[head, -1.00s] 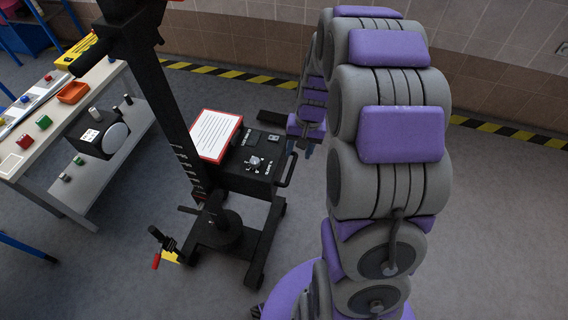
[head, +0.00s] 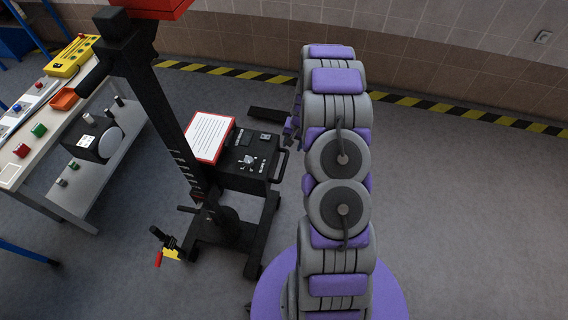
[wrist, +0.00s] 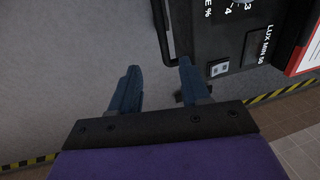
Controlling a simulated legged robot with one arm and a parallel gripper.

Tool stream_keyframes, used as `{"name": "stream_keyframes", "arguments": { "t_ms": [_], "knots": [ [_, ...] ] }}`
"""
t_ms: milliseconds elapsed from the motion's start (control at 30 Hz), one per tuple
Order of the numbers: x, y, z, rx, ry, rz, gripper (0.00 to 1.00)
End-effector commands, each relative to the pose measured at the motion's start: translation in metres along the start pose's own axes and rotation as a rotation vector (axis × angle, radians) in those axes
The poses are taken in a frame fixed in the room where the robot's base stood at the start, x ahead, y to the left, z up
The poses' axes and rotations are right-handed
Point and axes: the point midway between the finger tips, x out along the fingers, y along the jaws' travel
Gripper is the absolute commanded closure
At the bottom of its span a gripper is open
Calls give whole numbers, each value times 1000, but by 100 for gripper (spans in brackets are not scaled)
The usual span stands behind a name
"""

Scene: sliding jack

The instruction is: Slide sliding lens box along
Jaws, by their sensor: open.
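The lens box (head: 248,158) is a black box with a dial and labels on its top, mounted low on a black upright stand (head: 165,120). A black bar handle (head: 279,165) stands off its right side. My gripper shows small at the box's far right corner in the head view, partly hidden by my arm. In the wrist view my gripper (wrist: 159,82) is open, with two blue-grey fingers apart and nothing between them. The box's panel (wrist: 235,40) and part of the handle (wrist: 163,28) lie beyond the fingertips. I cannot tell whether a finger touches the box.
A red-edged white sheet (head: 210,137) lies beside the panel. The wheeled stand base (head: 225,235) has a red-tipped lever (head: 158,257) at its left. A workbench (head: 45,125) with small parts stands at the left. The floor (head: 470,210) on the right is clear.

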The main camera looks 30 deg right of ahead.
Motion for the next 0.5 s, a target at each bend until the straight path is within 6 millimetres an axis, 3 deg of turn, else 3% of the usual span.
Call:
{"name": "stream_keyframes", "arguments": {
  "t_ms": [500],
  "knots": [
    [96, 6, -4, 0, -11, -5, 54]
  ]
}}
